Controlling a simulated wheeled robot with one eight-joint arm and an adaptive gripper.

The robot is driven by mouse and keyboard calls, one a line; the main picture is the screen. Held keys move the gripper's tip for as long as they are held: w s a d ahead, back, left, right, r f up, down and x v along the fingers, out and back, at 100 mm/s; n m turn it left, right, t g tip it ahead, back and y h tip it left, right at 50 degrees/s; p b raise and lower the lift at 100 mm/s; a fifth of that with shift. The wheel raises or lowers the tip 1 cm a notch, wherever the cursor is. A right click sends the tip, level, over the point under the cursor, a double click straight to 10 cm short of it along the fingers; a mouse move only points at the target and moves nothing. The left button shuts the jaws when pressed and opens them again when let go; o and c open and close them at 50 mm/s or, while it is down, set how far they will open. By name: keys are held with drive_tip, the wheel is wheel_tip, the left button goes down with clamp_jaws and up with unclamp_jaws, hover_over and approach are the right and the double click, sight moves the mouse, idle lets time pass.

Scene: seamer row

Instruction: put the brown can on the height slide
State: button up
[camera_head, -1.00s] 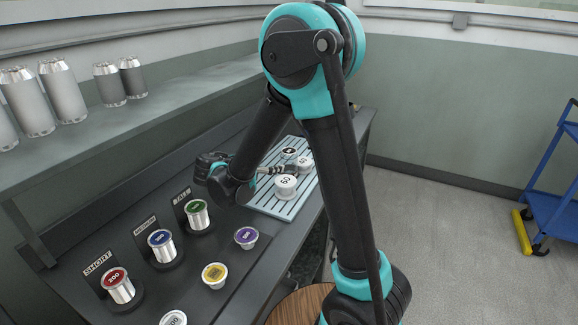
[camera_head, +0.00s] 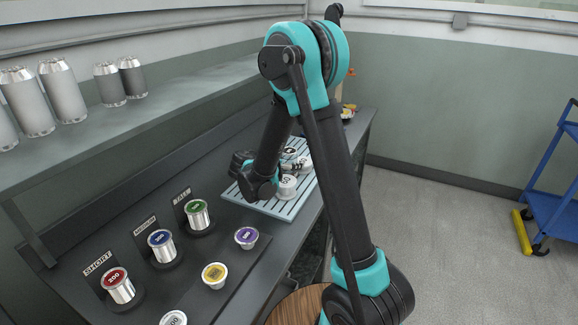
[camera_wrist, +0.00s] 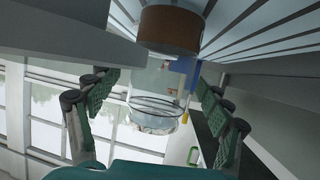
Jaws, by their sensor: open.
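In the wrist view, which is upside down, a brown cylinder (camera_wrist: 170,29), apparently the brown can, stands at the slatted rack (camera_wrist: 235,38). A clear or mirror-like rimmed part (camera_wrist: 157,100) extends from it between my fingers; I cannot tell if both are one can. My gripper (camera_wrist: 155,108) is open, fingers either side, with gaps. In the head view my gripper (camera_head: 282,166) is low over the pale blue rack (camera_head: 243,196), partly hidden by my arm. A pale can (camera_head: 287,187) stands in front of it. I cannot make out the height slide.
Red-topped (camera_head: 118,283), blue-topped (camera_head: 161,245) and green-topped (camera_head: 197,214) cans stand by black signs. Purple (camera_head: 246,237) and yellow (camera_head: 214,275) lidded pots sit nearby. A shelf (camera_head: 140,115) with several grey cans runs along the left. A blue cart (camera_head: 555,200) stands at right.

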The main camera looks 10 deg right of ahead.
drive_tip(key=shift+w+d, duration=0.1)
drive_tip(key=shift+c, duration=0.3)
drive_tip(key=c, duration=1.2)
